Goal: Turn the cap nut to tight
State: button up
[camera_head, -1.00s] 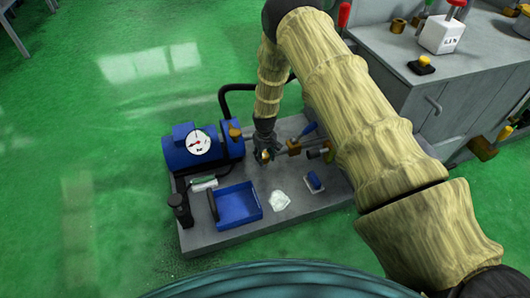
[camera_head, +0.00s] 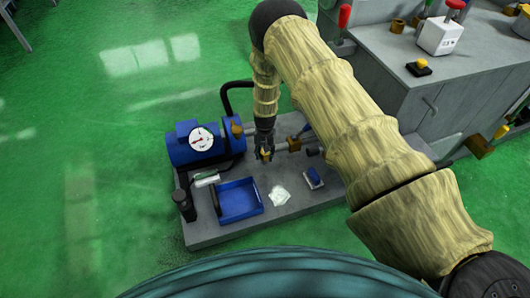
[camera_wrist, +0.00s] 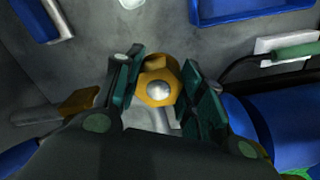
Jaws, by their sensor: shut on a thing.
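The cap nut (camera_wrist: 158,82) is a brass-coloured hex nut with a silver dome in its middle. In the wrist view it sits between the fingers of my gripper (camera_wrist: 160,88), which are shut on it from both sides. In the head view my gripper (camera_head: 264,151) points down over the grey bench, with the nut a small yellow spot at its tip. A grey pipe shows below the nut in the wrist view; how the nut meets it is partly hidden by my gripper.
A blue motor or pump with a dial gauge (camera_head: 202,139) stands left of my gripper. A blue tray (camera_head: 238,201), a white rag (camera_head: 279,196) and a blue brush-like block (camera_head: 314,177) lie in front. A brass fitting (camera_wrist: 82,101) is close by on the left in the wrist view.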

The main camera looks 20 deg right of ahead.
dwell(0.3)
jog(key=o, duration=1)
jog(key=shift+r, duration=0.15)
notch_tip(320, 180, up, 12)
jog(key=shift+f, duration=0.15)
dwell(0.5)
